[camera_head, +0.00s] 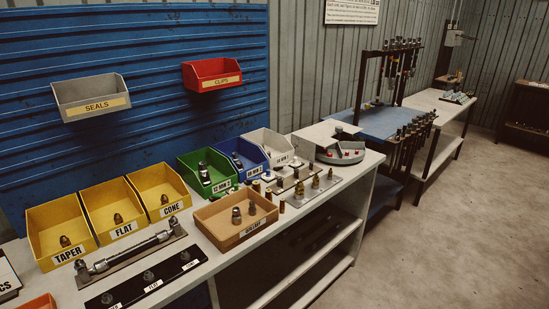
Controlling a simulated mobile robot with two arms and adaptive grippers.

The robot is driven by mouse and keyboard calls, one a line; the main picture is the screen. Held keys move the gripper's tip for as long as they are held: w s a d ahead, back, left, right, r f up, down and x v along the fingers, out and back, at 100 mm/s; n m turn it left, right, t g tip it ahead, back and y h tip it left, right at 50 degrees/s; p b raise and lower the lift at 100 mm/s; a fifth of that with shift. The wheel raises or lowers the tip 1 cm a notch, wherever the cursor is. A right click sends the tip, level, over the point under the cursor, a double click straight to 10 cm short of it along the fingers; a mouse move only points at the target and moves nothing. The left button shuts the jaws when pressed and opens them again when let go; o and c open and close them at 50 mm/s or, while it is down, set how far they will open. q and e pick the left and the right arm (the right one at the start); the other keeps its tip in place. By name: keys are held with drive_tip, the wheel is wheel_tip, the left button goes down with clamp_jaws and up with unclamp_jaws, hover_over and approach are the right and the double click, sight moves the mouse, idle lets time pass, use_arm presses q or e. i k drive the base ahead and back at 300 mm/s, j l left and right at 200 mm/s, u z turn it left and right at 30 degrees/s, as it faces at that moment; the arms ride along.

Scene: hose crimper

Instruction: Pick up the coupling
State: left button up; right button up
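Neither of my grippers is in view. No single part is clearly marked as the coupling, and I cannot tell which fitting it is. A dark fitting lies in each yellow bin: TAPER (65,241), FLAT (118,218) and CONE (164,198). Silvery fittings show in the green bin (190,163). Several brass fittings (316,181) stand on a plate right of the tan tray.
A metal hose assembly (130,250) lies on a holder at the bench front, beside a black strip (150,279). Blue (251,147) and white (277,142) bins stand behind. SEALS (92,97) and CLIPS (211,75) bins hang on the wall. The floor at right is clear.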

sight(252, 208)
drive_tip(key=i+l+u, duration=0.25)
drive_tip(key=l, duration=0.35)
drive_tip(key=l+u, duration=0.25)
drive_tip(key=l, duration=0.4)
drive_tip(key=k, duration=0.05)
